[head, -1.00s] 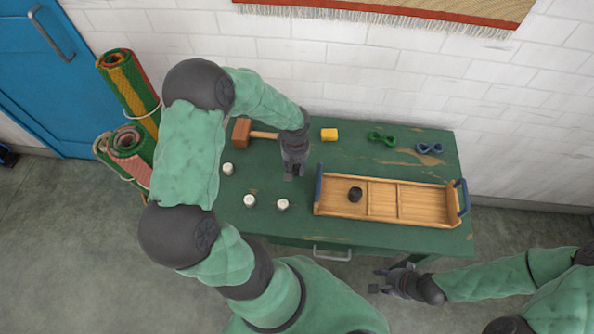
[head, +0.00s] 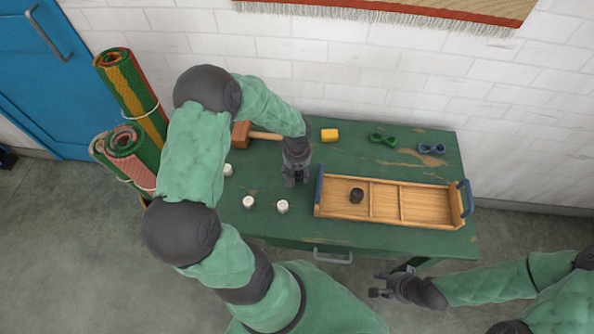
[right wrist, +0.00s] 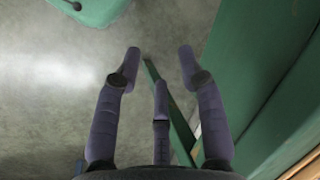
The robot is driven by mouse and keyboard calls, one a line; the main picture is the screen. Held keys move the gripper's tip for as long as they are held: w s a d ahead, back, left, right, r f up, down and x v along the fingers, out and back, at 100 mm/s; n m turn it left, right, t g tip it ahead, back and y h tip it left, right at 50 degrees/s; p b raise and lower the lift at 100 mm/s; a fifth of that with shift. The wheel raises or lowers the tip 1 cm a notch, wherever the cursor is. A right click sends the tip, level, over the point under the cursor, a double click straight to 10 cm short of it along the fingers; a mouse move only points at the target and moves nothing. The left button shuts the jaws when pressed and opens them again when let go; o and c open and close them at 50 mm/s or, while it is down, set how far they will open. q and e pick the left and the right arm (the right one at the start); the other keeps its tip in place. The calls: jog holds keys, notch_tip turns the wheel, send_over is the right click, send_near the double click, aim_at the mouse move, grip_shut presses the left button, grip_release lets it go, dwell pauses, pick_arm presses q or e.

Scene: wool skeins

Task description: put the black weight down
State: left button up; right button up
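The black weight (head: 356,195), a small dark rounded lump, sits in the left compartment of the wooden tray (head: 434,221). My left gripper (head: 296,181) is over the green table, to the left of the tray and apart from the weight. Its fingers look parted with nothing visible between them. My right gripper (head: 378,284) is in front of the table, below its front edge. In the right wrist view it (right wrist: 159,55) is open and empty above the grey floor.
The green table (head: 300,230) also bears white pieces (head: 249,202), a wooden mallet (head: 241,134), a yellow block (head: 330,135), a green piece (head: 383,139) and a blue piece (head: 432,149). Rolled rugs (head: 130,90) stand at left.

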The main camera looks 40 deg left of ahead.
pick_arm(q)
jog(key=shift+r, duration=0.25)
jog(key=shift+o, duration=0.4)
notch_tip(320, 180, up, 12)
jog(key=p, duration=0.4)
jog(key=shift+f, duration=0.2)
jog(key=f+n, duration=0.2)
jog(key=n, duration=0.1)
jog(key=f+n+p, duration=0.1)
jog(key=f+n, duration=0.1)
jog(key=n, duration=0.1)
jog(key=f+n, duration=0.1)
jog(key=n, duration=0.2)
jog(key=shift+s+a+f+p, duration=0.25)
jog(key=shift+a+f+p, duration=0.05)
jog(key=shift+f, duration=0.1)
jog(key=shift+w+d+f+b, duration=0.15)
jog(key=shift+f+b, duration=0.3)
jog(key=shift+f, duration=0.9)
jog(key=shift+w+d+f+b, duration=0.1)
jog(key=shift+f+b, duration=0.35)
jog(key=shift+f, duration=0.85)
jog(key=shift+c, duration=0.3)
